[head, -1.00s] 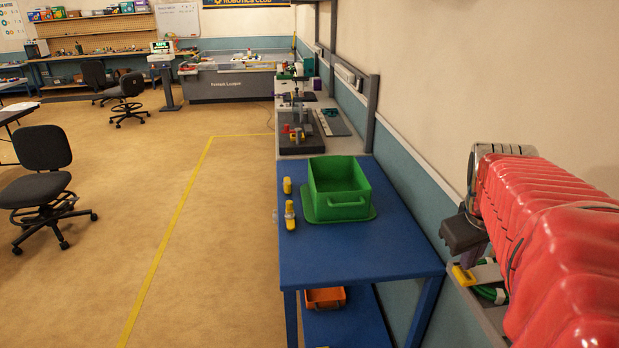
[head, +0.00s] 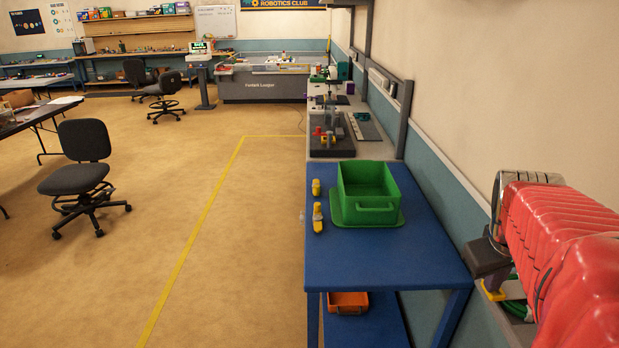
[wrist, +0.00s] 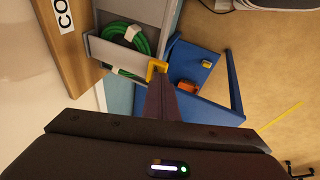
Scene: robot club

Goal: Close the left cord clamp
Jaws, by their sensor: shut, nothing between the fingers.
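A yellow clamp part (wrist: 157,67) shows in the wrist view at the front edge of a grey holder (wrist: 104,48) with a coiled green cord (wrist: 128,50). It also shows as a small yellow piece in the head view (head: 493,291), at the lower right under my gripper. My gripper (wrist: 160,82) is shut and empty, its fingertips right at the yellow part. I cannot tell whether they touch it. The fingers hide part of the clamp, and its open or closed state is unclear. My arm hides much of the holder in the head view.
A blue table (head: 410,260) holds a green bin (head: 368,208) and two yellow items (head: 318,217). An orange tray (head: 347,303) sits on its lower shelf. A wall (head: 450,100) runs along the right. The floor (head: 230,240) left of the table is clear.

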